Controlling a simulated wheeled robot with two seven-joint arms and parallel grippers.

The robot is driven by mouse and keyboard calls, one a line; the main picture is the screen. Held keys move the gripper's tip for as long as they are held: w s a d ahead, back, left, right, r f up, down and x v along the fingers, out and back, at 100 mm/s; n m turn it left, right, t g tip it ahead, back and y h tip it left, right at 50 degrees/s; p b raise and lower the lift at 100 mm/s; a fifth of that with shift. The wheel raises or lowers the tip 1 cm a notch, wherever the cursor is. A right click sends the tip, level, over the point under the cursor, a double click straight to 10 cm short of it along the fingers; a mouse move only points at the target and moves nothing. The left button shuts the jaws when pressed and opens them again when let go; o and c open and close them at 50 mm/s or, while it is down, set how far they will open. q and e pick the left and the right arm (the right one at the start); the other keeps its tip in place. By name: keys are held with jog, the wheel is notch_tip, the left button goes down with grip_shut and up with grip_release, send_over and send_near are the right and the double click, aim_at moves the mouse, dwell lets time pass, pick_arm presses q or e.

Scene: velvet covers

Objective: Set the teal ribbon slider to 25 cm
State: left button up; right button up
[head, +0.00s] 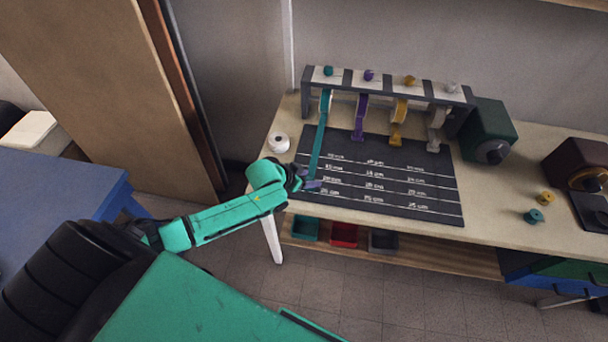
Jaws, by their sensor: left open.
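The teal ribbon (319,142) hangs from the rack (391,94) at the back of the table and runs forward over the left side of the dark measuring board (420,178). The board has white cross lines with cm labels. My left gripper (313,184) is open at the ribbon's front end, near the board's left edge, among the lower marked lines. The teal slider itself is hidden or too small to tell from the gripper. My right gripper is not in view.
Purple (361,115), yellow (398,123) and grey (436,129) ribbons hang short beside the teal one. A white roll (279,142) stands left of the board. A green machine (487,131) stands at right. Small teal (533,216) and yellow (546,198) spools lie farther right.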

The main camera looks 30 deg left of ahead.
pick_arm(q)
jog(key=p+v, duration=0.1)
jog(key=v, duration=1.3)
jog(key=shift+s, duration=0.25)
jog(key=shift+r, duration=0.1)
jog(key=s+d+f+n+g+y, duration=0.2)
jog(key=s+n+g+y, duration=0.15)
jog(key=s, duration=0.75)
notch_tip(320, 180, down, 24)
jog(key=s+m+g+b, duration=0.1)
jog(key=s+g+b, duration=0.1)
jog(key=b, duration=0.1)
jog(key=s+a+f+g+b, duration=0.1)
jog(key=s+a+f+b, duration=0.1)
jog(key=s+f, duration=1.5)
jog(key=shift+s+a+f+g, duration=0.4)
jog(key=shift+a+f, duration=0.15)
jog(key=shift+f, duration=0.25)
dwell(1.3)
